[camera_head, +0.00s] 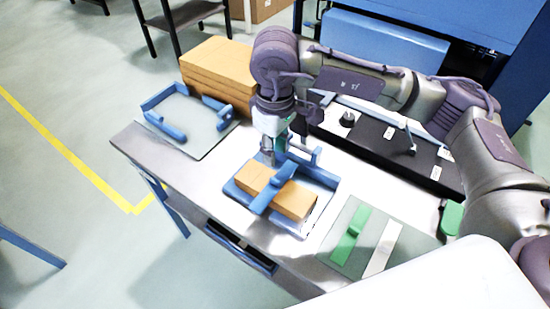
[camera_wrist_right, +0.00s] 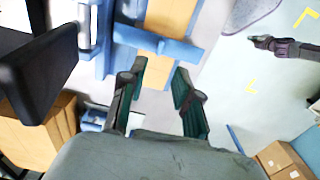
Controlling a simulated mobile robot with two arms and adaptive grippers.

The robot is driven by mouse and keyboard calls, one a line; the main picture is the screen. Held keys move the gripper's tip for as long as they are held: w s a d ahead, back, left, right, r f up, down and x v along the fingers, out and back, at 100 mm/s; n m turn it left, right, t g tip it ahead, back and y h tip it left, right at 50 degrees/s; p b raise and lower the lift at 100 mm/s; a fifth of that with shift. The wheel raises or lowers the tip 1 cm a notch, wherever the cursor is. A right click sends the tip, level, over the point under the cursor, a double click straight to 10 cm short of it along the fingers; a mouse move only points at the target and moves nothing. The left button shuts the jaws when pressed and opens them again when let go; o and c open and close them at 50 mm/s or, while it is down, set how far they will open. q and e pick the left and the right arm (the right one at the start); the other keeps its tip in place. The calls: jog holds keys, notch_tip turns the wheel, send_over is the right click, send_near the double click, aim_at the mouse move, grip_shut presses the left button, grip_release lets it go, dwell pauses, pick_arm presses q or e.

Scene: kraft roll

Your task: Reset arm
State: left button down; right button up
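My right arm reaches in from the right in the head view. Its gripper (camera_head: 274,152) points down just behind a kraft-brown block (camera_head: 293,201) in a blue fixture (camera_head: 324,178). A blue bar (camera_head: 266,193) crosses over the block. In the right wrist view, the right gripper (camera_wrist_right: 160,68) is open, its two green-padded fingers apart with nothing held between them. The blue bar (camera_wrist_right: 157,40) and the brown block (camera_wrist_right: 172,14) show beyond the fingertips. My left gripper does not show in the head view.
A blue-edged tray (camera_head: 205,127) lies at the table's left, before stacked brown blocks (camera_head: 220,68). A green plate with a green bar (camera_head: 353,233) and white strip (camera_head: 383,247) lies in front. A black panel with knobs (camera_head: 370,138) stands behind. A blue machine (camera_head: 400,40) is farther back.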

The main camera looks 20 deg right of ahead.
jog(key=shift+r, duration=0.95)
